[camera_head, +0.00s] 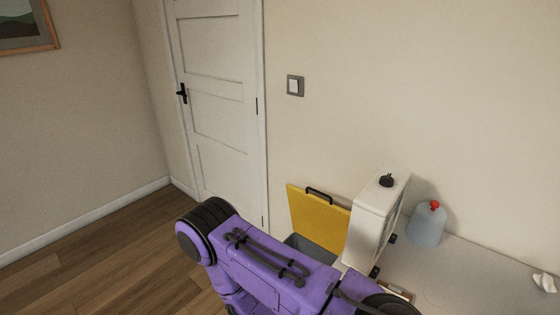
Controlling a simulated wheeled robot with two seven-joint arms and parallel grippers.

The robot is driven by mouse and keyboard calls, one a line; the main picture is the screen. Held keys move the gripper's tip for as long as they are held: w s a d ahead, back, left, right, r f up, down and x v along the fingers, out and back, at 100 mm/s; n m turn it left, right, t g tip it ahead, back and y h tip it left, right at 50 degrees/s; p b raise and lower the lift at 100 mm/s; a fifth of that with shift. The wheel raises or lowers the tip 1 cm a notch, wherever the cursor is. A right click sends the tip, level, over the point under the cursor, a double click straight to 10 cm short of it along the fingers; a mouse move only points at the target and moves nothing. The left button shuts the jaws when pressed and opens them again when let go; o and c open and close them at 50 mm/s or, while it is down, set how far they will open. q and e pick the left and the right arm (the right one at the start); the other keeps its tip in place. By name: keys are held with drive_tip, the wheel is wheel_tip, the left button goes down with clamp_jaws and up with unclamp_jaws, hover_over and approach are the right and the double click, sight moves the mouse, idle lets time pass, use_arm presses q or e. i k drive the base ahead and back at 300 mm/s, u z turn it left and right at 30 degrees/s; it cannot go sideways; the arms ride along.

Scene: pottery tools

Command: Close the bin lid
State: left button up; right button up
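The bin (312,247) is grey and stands against the wall, mostly hidden behind my purple arm. Its yellow lid (325,225) is raised open, leaning back towards the wall. A dark handle (319,195) is on the lid's upper edge. My purple arm crosses the lower middle of the view, in front of the bin. No gripper fingers show, so neither gripper's state is visible.
A white box-shaped appliance (376,222) with a black knob stands right beside the lid on a pale worktop (480,278). A white door (215,110) is at the back. Wooden floor (110,255) is clear at left.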

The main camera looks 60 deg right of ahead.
sight(324, 223)
drive_tip(key=z, duration=0.05)
drive_tip(key=i, duration=0.9)
drive_tip(key=z, duration=1.15)
drive_tip(key=i, duration=0.9)
drive_tip(key=z, duration=0.95)
